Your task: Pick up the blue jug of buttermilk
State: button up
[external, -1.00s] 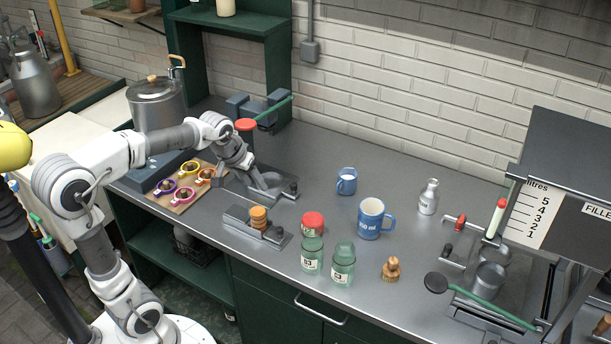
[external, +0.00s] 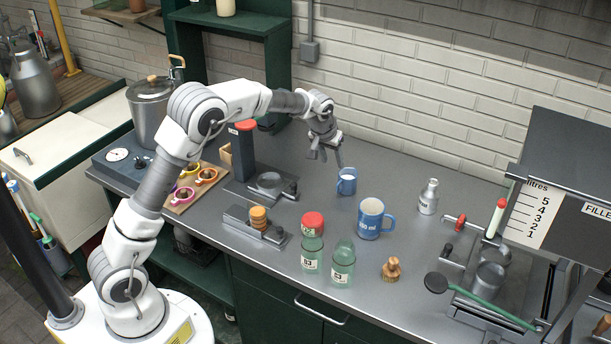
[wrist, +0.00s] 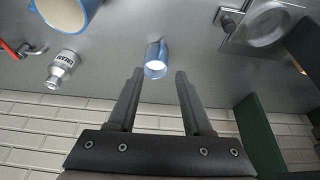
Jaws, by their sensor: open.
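The small blue jug (external: 346,186) stands upright on the grey counter, with white liquid showing at its top. In the wrist view the same jug (wrist: 156,52) appears beyond the fingertips, roughly centred between them. My gripper (external: 326,158) is open and empty, up and to the left of the small jug and apart from it. In the wrist view its two fingers (wrist: 159,88) are spread wide. A larger blue measuring mug (external: 371,221) with white lettering stands to the right and nearer the front; it also shows in the wrist view (wrist: 68,14).
A metal cream bottle (external: 428,197) stands right of the jugs. Green glass jars (external: 342,266), a red-lidded jar (external: 312,228) and a wooden stamp (external: 391,269) stand in front. A press with a round plate (external: 269,184) is at left. The brick wall closes the back.

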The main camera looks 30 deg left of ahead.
aim_at(337, 186)
jog(key=x, duration=1.1)
jog(key=shift+s, duration=0.1)
jog(key=shift+s+p+x, duration=0.1)
jog(key=shift+p+x, duration=0.1)
jog(key=shift+x, duration=1.05)
jog(key=shift+s+p+x, duration=0.15)
jog(key=shift+p+x, duration=0.05)
jog(key=shift+x, duration=1.1)
jog(key=shift+a+f, duration=0.1)
grip_shut()
